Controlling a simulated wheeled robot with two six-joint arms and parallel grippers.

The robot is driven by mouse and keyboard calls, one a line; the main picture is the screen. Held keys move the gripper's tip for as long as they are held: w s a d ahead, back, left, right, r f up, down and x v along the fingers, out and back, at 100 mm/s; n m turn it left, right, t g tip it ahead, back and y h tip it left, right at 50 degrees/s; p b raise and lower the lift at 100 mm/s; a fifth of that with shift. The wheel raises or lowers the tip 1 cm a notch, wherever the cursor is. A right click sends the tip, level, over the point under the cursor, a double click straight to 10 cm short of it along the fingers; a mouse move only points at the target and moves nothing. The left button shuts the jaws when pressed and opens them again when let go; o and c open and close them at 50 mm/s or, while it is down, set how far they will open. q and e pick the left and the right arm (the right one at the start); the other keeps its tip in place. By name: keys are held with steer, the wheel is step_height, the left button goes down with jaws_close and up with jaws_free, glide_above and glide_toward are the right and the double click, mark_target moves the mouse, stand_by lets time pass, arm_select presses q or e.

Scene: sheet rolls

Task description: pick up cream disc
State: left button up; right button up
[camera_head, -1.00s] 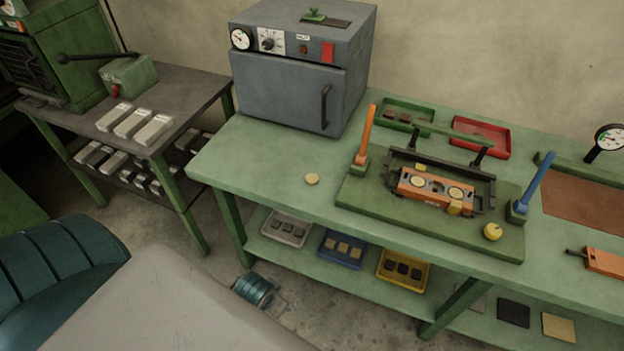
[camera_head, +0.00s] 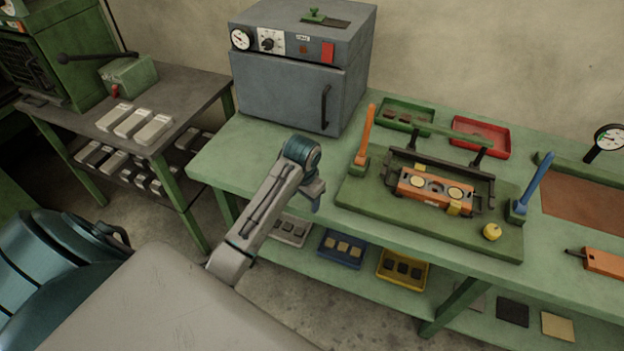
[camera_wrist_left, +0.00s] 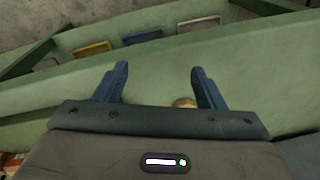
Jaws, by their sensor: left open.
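The cream disc (camera_wrist_left: 185,102) shows in the left wrist view on the green bench top, partly hidden by the gripper body and close to the right-hand finger. In the head view it is hidden behind my left arm. My left gripper (camera_head: 314,194) is over the front of the bench, left of the green base plate. In the left wrist view its two blue fingers (camera_wrist_left: 159,72) are apart with nothing held between them. How high they are above the bench, I cannot tell. My right gripper is not in view.
A grey oven (camera_head: 290,85) stands at the back left of the bench (camera_head: 235,150). To the right, a green base plate (camera_head: 420,222) carries an orange block (camera_head: 430,188) with two round pale inserts, and upright orange and blue handles.

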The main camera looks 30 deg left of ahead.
arm_select(q)
steer(key=w+a+r+g, duration=0.1)
steer(key=w+a+r, duration=0.2)
steer(key=w+r, duration=0.55)
steer(key=shift+h, duration=0.3)
steer(key=f, duration=0.2)
steer(key=w+f+p, duration=0.1)
steer(key=f, duration=0.3)
steer(key=shift+w+a+f, duration=0.15)
steer(key=shift+w+a, duration=0.1)
steer(key=shift+w, duration=0.15)
steer(key=f, duration=0.1)
steer(key=f+p, duration=0.2)
steer(key=f, duration=0.1)
steer(key=shift+w+a, duration=0.1)
steer(key=shift+a, duration=0.15)
steer(key=shift+f, duration=0.65)
steer(key=c, duration=1.1)
steer(key=shift+o, duration=0.2)
steer(key=shift+r, duration=0.1)
